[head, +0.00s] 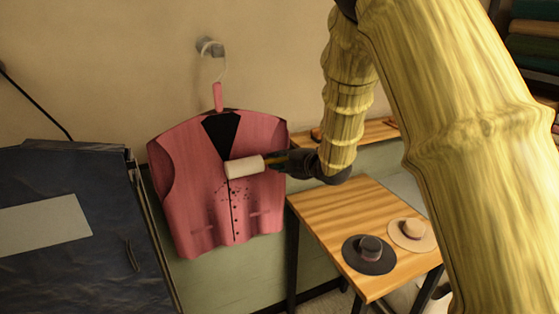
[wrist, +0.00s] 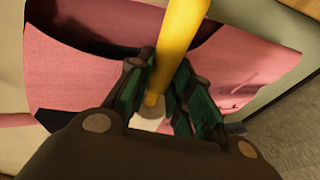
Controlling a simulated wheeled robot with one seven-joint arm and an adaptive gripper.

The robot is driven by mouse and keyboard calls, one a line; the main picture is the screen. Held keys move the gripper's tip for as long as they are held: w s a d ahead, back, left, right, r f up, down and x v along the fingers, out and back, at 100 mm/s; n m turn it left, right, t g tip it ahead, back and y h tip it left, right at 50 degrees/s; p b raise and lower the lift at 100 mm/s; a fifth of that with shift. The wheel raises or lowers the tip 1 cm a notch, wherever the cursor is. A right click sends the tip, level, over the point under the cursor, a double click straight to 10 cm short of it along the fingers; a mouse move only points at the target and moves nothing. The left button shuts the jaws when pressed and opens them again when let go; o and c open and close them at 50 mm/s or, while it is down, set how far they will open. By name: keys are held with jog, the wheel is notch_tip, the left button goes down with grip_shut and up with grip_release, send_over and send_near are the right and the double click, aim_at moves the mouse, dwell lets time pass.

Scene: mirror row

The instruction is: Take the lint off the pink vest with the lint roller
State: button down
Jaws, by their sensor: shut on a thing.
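The pink vest (head: 192,205) hangs on a hanger from a wall hook, with a black neck opening and a dark buttoned front. Dark specks of lint (head: 236,192) lie on its chest around the button line. The lint roller (head: 244,167) has a white cylinder, which is in front of the vest's upper chest, just above the specks; I cannot tell whether it touches. My gripper (head: 284,162) is shut on the roller's yellow handle, which also shows in the wrist view (wrist: 178,45). In the wrist view the pink vest (wrist: 240,60) fills much of the background, and the white cylinder is mostly hidden.
A wooden table (head: 335,208) stands right of the vest, with a dark hat (head: 369,255) and a pale hat (head: 412,234) on it. A wooden shelf (head: 375,132) is behind my gripper. A large dark blue covered item (head: 70,255) stands close on the left.

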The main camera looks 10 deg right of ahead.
jog(key=shift+f+b, duration=1.4)
jog(key=shift+f, duration=0.6)
jog(key=shift+w+f+b, duration=0.15)
jog(key=shift+f+b, duration=0.75)
jog(key=shift+f, duration=0.3)
jog(key=shift+f+b, duration=0.95)
jog(key=shift+f, duration=0.3)
jog(key=shift+f, duration=0.1)
jog(key=shift+w+f+b, duration=0.1)
jog(key=shift+f+b, duration=2.55)
jog(key=shift+f, duration=0.9)
jog(key=shift+f+b, duration=0.85)
jog(key=shift+f, duration=0.4)
